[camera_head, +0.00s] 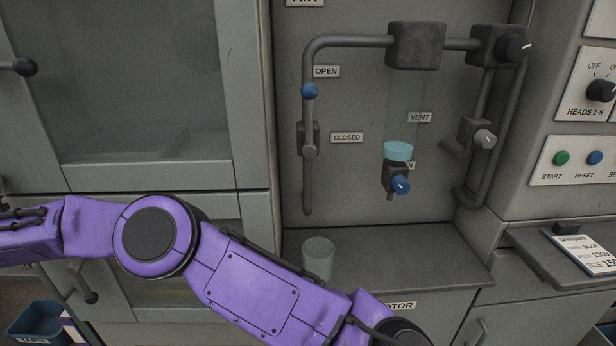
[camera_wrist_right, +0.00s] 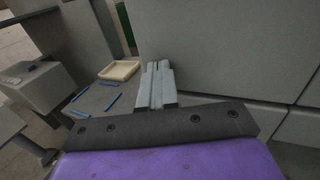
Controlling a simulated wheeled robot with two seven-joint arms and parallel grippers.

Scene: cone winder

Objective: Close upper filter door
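The upper filter door (camera_head: 191,171) is a grey framed door with a dark window, at the upper left of the head view. A black knob (camera_head: 25,67) shows at its left. The left edge is cut off, so I cannot tell whether it is fully shut. The door is not identifiable there.
A lower door with a dark handle (camera_head: 85,288) is partly behind my left arm. Pipework with a blue-tipped lever (camera_head: 309,91) is at centre. A clear cup (camera_head: 318,256) stands on the ledge. A cream tray (camera_wrist_right: 119,70) and blue strips lie on a grey surface.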

